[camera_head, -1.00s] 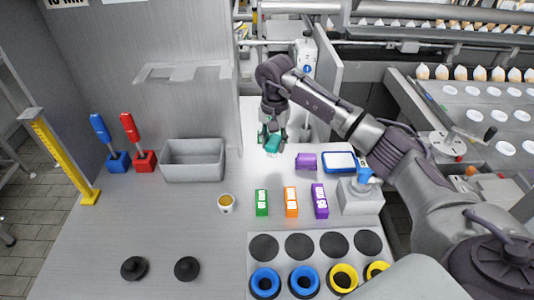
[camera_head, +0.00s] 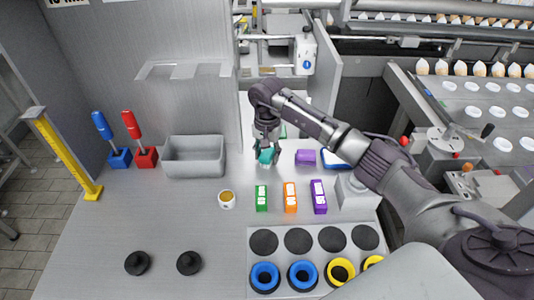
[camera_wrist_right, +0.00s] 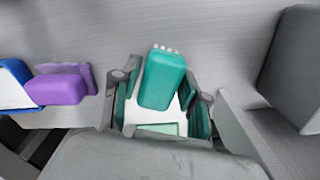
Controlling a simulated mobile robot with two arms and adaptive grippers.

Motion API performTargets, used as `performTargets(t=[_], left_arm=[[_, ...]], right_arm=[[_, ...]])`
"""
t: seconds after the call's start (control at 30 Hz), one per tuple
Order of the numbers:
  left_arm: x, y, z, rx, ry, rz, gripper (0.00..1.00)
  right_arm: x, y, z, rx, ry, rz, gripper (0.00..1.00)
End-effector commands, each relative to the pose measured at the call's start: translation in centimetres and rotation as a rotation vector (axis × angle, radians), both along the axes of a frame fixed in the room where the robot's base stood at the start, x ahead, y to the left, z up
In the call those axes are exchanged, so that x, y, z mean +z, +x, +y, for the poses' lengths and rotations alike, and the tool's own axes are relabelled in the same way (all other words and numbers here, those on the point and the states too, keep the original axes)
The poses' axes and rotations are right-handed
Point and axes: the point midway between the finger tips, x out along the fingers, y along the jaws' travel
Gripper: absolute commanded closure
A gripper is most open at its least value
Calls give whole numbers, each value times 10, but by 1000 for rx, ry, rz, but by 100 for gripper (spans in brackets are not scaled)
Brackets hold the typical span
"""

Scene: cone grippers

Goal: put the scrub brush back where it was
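The scrub brush (camera_head: 265,155) is a teal block with pale bristles at one end. My right gripper (camera_head: 266,150) points down at the back of the bench, right of the grey bin, with its fingers on both sides of the brush. In the right wrist view the brush (camera_wrist_right: 165,80) sits between the two teal-lined fingers, bristles toward the top. Whether it touches the bench is hard to tell. My left gripper is not in view.
A grey bin (camera_head: 194,178) stands left of my right gripper. A purple block (camera_head: 305,157) and a blue-rimmed tray (camera_head: 336,159) lie to its right. Green (camera_head: 261,198), orange (camera_head: 290,197) and purple (camera_head: 318,196) boxes and a cup (camera_head: 227,199) stand in front.

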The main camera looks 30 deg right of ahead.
Motion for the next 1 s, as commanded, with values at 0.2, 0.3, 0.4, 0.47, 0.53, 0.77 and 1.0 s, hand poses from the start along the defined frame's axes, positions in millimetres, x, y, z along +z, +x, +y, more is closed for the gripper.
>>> performTargets(t=[0.2,0.3,0.4,0.47,0.53,0.77,1.0], left_arm=[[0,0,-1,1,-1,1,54],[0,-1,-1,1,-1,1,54],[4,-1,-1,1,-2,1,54],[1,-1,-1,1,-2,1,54],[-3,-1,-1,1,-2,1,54],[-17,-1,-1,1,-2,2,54],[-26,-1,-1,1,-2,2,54]], right_arm=[[0,0,0,0,0,0,39],[1,0,0,0,0,0,39],[4,0,0,0,1,-1,39],[7,1,0,0,1,-4,39],[17,2,0,0,0,-6,39],[65,2,-1,0,-1,-6,39],[108,1,0,0,0,-4,39]])
